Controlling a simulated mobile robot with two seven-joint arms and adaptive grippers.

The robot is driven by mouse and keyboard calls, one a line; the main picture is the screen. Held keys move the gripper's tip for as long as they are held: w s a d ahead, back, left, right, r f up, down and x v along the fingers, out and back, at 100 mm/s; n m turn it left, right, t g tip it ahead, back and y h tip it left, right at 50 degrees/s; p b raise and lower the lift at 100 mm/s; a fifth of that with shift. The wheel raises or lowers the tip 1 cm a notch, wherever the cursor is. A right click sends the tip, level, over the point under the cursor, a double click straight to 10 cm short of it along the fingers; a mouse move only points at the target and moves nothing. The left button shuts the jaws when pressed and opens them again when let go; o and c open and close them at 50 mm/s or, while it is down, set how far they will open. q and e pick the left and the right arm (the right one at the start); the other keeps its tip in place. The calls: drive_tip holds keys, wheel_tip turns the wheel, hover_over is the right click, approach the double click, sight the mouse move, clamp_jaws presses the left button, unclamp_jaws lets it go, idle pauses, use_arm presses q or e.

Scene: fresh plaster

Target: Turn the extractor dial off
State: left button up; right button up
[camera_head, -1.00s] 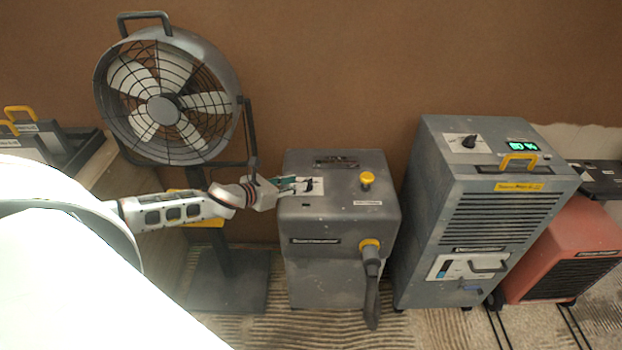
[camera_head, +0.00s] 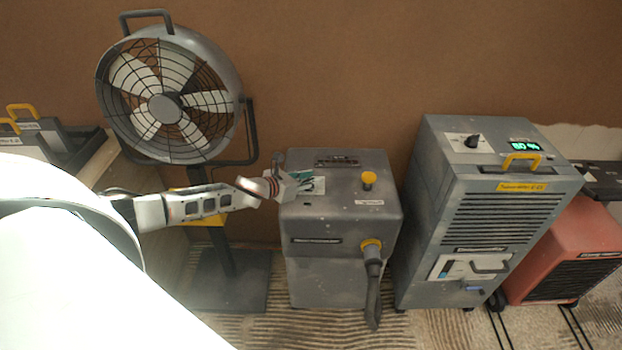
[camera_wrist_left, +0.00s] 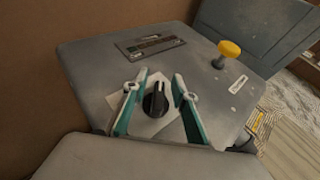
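The extractor (camera_head: 340,225) is the grey box-shaped machine in the middle of the head view, with a hose at its front. Its dial (camera_wrist_left: 155,99) is a black knob with a light pointer line, on a pale plate (camera_wrist_left: 140,123) on the top face. In the head view the dial is hidden behind my left gripper (camera_head: 304,178), and part of the plate (camera_head: 319,186) shows. In the wrist view my left gripper (camera_wrist_left: 157,88) is open, its teal-edged fingers on either side of the dial with gaps between. My right gripper is not in view.
A yellow knob (camera_head: 368,179) stands on the extractor's top, right of the dial. A fan (camera_head: 168,105) stands at left behind my arm. A tall grey dehumidifier (camera_head: 485,215) with its own black dial (camera_head: 472,141) and a red machine (camera_head: 570,250) stand at right.

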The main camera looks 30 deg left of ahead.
use_arm(q)
clamp_jaws()
